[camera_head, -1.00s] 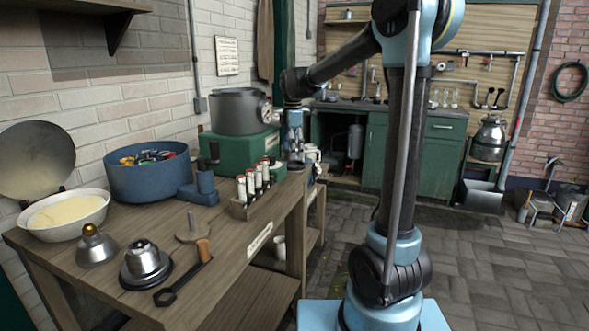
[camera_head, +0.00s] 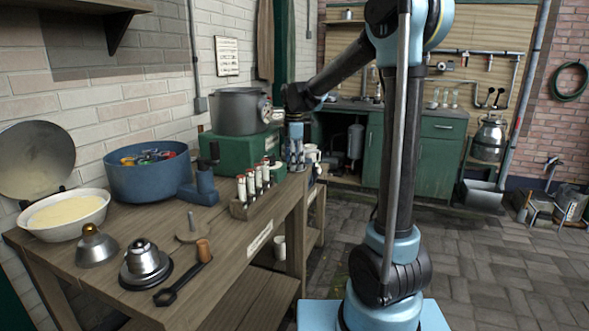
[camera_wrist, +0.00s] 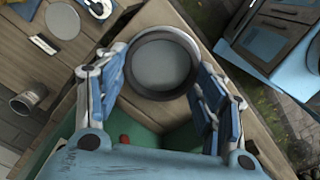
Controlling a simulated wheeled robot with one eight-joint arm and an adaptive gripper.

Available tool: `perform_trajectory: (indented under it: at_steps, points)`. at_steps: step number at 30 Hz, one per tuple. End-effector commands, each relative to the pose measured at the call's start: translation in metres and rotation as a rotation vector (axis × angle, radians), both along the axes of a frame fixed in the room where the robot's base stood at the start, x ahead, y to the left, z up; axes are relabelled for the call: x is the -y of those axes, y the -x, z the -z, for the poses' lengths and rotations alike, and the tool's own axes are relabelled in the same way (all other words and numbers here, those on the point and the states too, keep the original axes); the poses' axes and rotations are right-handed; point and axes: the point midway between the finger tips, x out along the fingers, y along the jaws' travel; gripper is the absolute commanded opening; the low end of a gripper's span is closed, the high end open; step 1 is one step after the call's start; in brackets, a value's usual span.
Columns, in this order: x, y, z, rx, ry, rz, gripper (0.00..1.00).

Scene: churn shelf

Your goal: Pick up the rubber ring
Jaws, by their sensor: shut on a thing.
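My gripper (camera_head: 296,163) is at the far end of the workbench, beside the green box. In the wrist view its two blue-and-grey fingers (camera_wrist: 163,90) are wide apart, one on each side of a dark round ring, which I take for the rubber ring (camera_wrist: 133,82). They are shut on it at its left and right edges. A flat grey round surface fills the ring's middle; I cannot tell whether it is part of the same piece or lies below. In the head view the ring cannot be made out at the gripper.
The green box (camera_head: 228,152) bears a metal pot (camera_head: 238,112) close to my gripper. A rack of red-capped vials (camera_head: 245,210) stands nearer. A blue tub (camera_head: 150,182), a cream bowl (camera_head: 65,213) and a wrench (camera_head: 180,285) are on the bench.

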Motion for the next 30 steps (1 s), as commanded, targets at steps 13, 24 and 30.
perform_trajectory:
  at_steps: [13,24,30]
  points:
    - [0.0,0.0,-0.015,0.0,0.0,0.0,0.47]
    - [0.0,0.0,-0.077,-0.001,0.0,0.0,0.47]
    - [0.0,0.0,-0.096,-0.001,0.0,0.0,0.47]
